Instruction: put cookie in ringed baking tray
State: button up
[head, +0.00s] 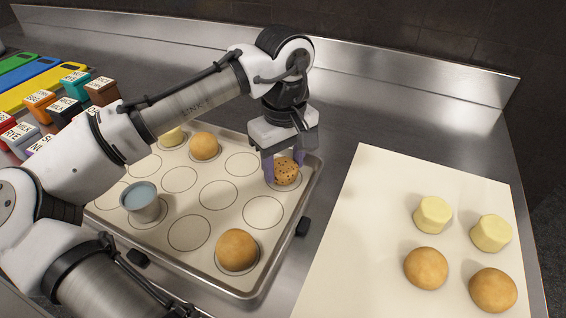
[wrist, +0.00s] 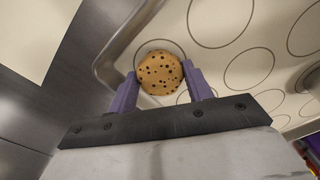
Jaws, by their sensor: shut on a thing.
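The cookie (head: 286,172) is round, golden and dotted with dark chips. My gripper (head: 284,168) is shut on it, with one purple finger on each side. In the wrist view the cookie (wrist: 160,70) sits between the fingertips of my gripper (wrist: 161,80), over a printed ring near the tray's edge. The ringed baking tray (head: 213,218) is a metal tray with a pale, ring-printed surface. The cookie is inside its rim at the right back; whether it touches the surface I cannot tell.
The tray holds a round bun (head: 237,249), another bun (head: 204,146), a pale dough piece (head: 172,137) and a cup (head: 140,202). A pale board (head: 370,220) at right carries buns and pale dough pieces. Labelled boxes (head: 65,108) and coloured boards (head: 42,73) stand at left.

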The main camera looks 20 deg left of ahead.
aim_at(284, 166)
jog(key=o, duration=1)
jog(key=shift+f, duration=0.1)
jog(key=shift+c, duration=0.2)
notch_tip(284, 166, up, 12)
jog(key=shift+r, duration=0.2)
